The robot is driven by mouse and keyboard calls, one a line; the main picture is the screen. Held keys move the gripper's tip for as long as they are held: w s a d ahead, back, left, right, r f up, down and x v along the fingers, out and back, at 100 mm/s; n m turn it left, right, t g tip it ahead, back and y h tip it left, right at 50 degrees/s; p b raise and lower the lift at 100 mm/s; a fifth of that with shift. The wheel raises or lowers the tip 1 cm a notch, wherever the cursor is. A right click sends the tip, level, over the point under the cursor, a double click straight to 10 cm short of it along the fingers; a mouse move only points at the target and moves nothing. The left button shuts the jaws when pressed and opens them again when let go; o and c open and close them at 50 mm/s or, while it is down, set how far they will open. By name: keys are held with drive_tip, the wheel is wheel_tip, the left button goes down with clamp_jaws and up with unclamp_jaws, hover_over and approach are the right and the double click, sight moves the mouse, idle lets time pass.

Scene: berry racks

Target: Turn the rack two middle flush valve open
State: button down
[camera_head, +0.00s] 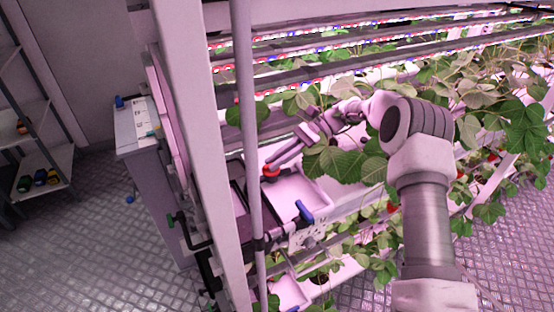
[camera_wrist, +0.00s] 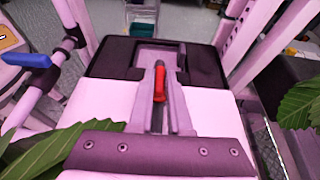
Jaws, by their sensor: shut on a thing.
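A red valve handle (camera_head: 270,171) shows in the head view inside the rack, above a white tray. My gripper (camera_head: 275,162) reaches it from the upper right. In the wrist view the red handle (camera_wrist: 159,84) stands lengthwise between the two fingers of my gripper (camera_wrist: 161,90), which are shut on it. The valve body under the handle is hidden. A blue valve handle (camera_head: 304,211) sits lower and to the right on a pipe, apart from my gripper. It also shows at the left of the wrist view (camera_wrist: 26,60).
A grey upright pipe (camera_head: 250,130) and a white rack post (camera_head: 190,120) stand left of my gripper. Leafy plants (camera_head: 345,165) hang close around my arm.

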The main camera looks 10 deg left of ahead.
drive_tip(key=c, duration=0.9)
unclamp_jaws()
drive_tip(key=shift+o, duration=0.2)
drive_tip(key=shift+w, duration=0.1)
drive_tip(key=v, duration=1)
drive_tip(key=shift+r, duration=0.2)
drive_tip(key=shift+d+r, duration=0.1)
drive_tip(key=shift+r, duration=0.05)
drive_tip(key=shift+p+v, duration=0.4)
drive_tip(key=shift+v, duration=0.4)
